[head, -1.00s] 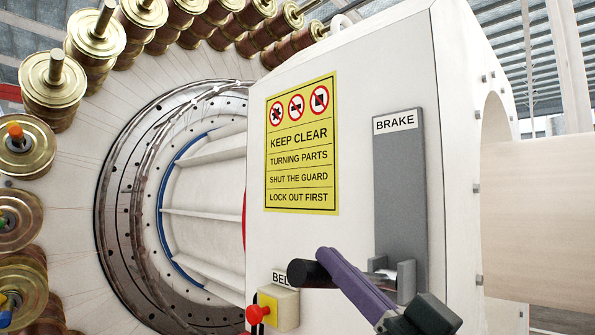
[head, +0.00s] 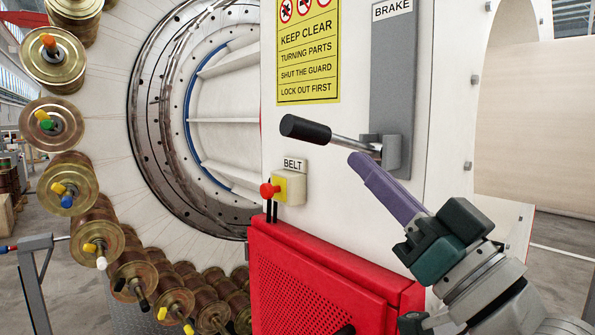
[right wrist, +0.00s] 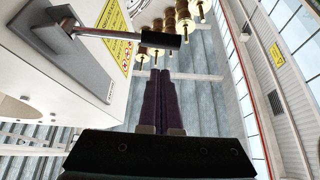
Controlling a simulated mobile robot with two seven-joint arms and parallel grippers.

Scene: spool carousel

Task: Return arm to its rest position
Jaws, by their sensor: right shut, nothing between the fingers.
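My right gripper (head: 357,161) has purple fingers and comes in from the lower right in the head view. Its fingers are shut with nothing between them, and they lie side by side in the right wrist view (right wrist: 159,74). The brake lever (head: 318,132) is a metal rod with a black grip, sticking out from the grey brake plate (head: 394,75) on the white housing. In the head view the fingertips appear just below the rod, and the lever also shows in the right wrist view (right wrist: 110,34) apart from the fingers. My left gripper is not in view.
A belt switch box (head: 290,188) with a red knob sits left of my right gripper. A red perforated guard (head: 330,275) stands below it. The spool carousel (head: 110,130) fills the left, with several copper spools on it. Open floor (head: 565,270) shows at the far right.

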